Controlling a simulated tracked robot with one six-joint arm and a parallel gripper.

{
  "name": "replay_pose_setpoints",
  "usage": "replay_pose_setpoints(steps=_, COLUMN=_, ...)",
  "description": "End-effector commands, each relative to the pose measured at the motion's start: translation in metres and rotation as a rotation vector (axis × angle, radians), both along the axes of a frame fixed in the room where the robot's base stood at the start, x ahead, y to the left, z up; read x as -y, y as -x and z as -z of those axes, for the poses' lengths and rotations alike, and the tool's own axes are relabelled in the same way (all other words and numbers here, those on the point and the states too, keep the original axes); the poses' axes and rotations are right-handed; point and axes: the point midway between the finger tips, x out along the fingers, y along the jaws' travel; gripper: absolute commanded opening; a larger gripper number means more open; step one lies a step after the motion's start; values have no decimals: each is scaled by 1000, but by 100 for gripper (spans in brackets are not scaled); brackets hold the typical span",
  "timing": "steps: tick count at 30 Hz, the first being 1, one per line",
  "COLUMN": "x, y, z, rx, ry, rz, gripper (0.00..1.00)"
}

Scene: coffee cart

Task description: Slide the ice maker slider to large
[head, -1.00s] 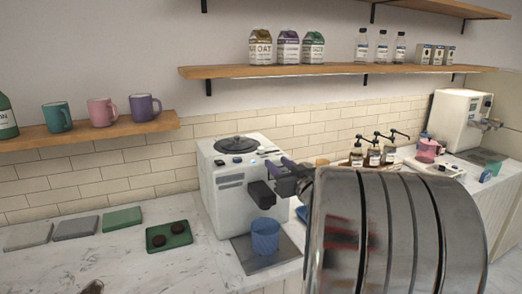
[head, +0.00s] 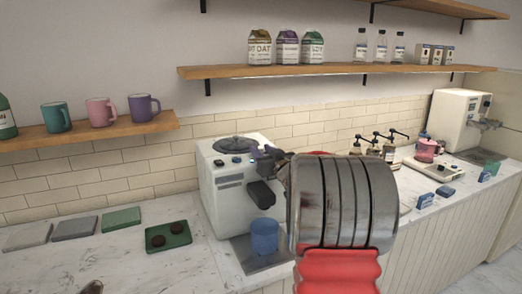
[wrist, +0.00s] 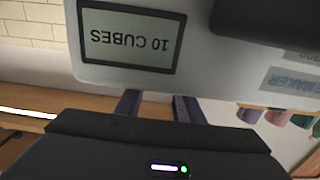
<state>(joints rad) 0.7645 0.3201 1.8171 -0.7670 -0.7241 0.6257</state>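The white ice maker (head: 225,197) stands on the counter in the head view, with a dark round lid and small controls on its top front. The upside-down wrist view shows its body close up, with a "10 CUBES" display (wrist: 128,36) and part of an "ICE MAKER" label (wrist: 290,82). My gripper (head: 264,153) is at the machine's upper right in the head view. In the wrist view its two purple fingers (wrist: 156,104) are apart, with their tips hidden behind the machine's edge. I cannot make out the slider or whether the fingers touch it.
A blue cup (head: 265,236) stands on the grey tray (head: 250,263) below the dark spout. A green tray (head: 182,229) with two dark discs lies to the left. Syrup pumps and another machine (head: 458,118) are to the right. A wooden shelf (head: 330,71) runs above.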

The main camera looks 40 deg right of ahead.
Motion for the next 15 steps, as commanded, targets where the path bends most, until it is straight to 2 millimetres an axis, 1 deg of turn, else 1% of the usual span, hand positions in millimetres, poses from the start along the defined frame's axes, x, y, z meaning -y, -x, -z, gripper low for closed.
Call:
replay_pose_setpoints(steps=3, x=3, y=-10, z=0, rx=-1, ry=0, rz=0, gripper=34)
replay_pose_setpoints(steps=6, x=4, y=-14, z=1, rx=-1, ry=0, rz=0, gripper=34)
replay_pose_setpoints(steps=15, x=4, y=-15, z=0, rx=0, ry=0, rz=0, gripper=34)
